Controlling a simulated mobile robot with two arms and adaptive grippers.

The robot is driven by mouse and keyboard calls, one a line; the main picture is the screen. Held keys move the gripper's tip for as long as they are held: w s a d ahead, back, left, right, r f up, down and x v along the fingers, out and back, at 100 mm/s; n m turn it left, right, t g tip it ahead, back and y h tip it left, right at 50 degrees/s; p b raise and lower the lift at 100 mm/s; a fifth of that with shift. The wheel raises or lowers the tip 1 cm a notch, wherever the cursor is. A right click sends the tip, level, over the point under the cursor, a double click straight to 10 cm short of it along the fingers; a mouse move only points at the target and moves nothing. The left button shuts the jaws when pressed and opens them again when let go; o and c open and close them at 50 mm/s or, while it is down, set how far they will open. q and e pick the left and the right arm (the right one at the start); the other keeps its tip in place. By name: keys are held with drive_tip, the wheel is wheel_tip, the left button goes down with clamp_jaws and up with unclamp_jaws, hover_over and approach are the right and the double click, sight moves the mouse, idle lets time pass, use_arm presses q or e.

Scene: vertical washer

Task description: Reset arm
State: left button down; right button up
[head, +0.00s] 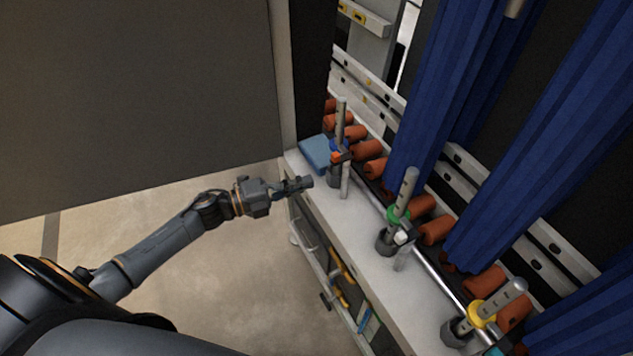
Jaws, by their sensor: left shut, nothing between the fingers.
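My left gripper (297,184) reaches in from the left. It is shut and empty, close to the near edge of a white shelf (357,228). The arm behind it is stretched out over the floor. My right gripper is not in this view.
Upright grey posts with a red ring (341,157), a green ring (398,214) and a yellow ring (482,311) stand along the shelf. A blue box (316,153) lies at its far end. Blue curtains (450,90) hang behind. The floor (235,270) left of the shelf is clear.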

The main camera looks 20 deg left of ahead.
use_arm(q)
drive_tip(key=shift+a, duration=0.15)
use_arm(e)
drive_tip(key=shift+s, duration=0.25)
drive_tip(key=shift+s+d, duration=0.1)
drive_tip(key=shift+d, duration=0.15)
